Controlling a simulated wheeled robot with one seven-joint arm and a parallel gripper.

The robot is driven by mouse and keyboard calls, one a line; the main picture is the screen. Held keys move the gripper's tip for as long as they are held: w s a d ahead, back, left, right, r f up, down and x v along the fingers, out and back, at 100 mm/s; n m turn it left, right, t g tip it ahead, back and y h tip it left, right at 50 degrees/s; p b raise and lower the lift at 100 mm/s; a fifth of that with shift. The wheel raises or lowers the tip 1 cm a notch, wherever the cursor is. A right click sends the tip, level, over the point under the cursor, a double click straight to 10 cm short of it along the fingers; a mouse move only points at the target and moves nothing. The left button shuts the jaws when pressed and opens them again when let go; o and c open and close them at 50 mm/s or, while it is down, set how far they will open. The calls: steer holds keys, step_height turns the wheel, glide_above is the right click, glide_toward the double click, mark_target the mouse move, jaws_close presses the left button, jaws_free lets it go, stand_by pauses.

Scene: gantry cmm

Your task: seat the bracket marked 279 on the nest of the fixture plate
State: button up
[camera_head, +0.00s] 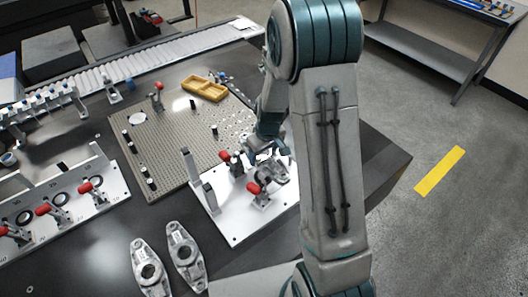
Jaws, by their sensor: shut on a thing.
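The white fixture plate (229,228) lies on the dark table with upright posts at its left and red-handled clamps. My gripper (266,158) is over the back part of this plate, partly hidden by my own arm. It is shut on a grey bracket (276,174), which is low over or on the plate among the clamps. I cannot tell whether the bracket touches the nest, which is covered. No marking 279 is readable. Two more grey brackets, one left (148,266) and one right (185,256), lie flat at the table's front, their marks unreadable.
A perforated plate (165,150) with pins, a red-handled clamp and a yellow tray (204,88) is behind. A white strip with several red-handled clamps (70,215) is at the left. A roller conveyor (150,60) runs along the back.

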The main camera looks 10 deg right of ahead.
steer(key=shift+f+b, duration=1.95)
steer(key=shift+f, duration=1.3)
steer(key=shift+r, duration=0.1)
steer(key=shift+b, duration=0.5)
steer(key=shift+f+b, duration=1.2)
steer(key=shift+f, duration=0.15)
steer(key=shift+r, duration=0.1)
steer(key=o, duration=1.4)
steer(key=shift+s, duration=0.1)
steer(key=shift+o, duration=0.2)
glide_toward(268, 157)
steer(key=f, duration=0.1)
steer(key=w+f, duration=0.1)
steer(key=f, duration=0.3)
steer(key=shift+w+a+f, duration=0.15)
steer(key=shift+w+a, duration=0.05)
steer(key=shift+a, duration=0.15)
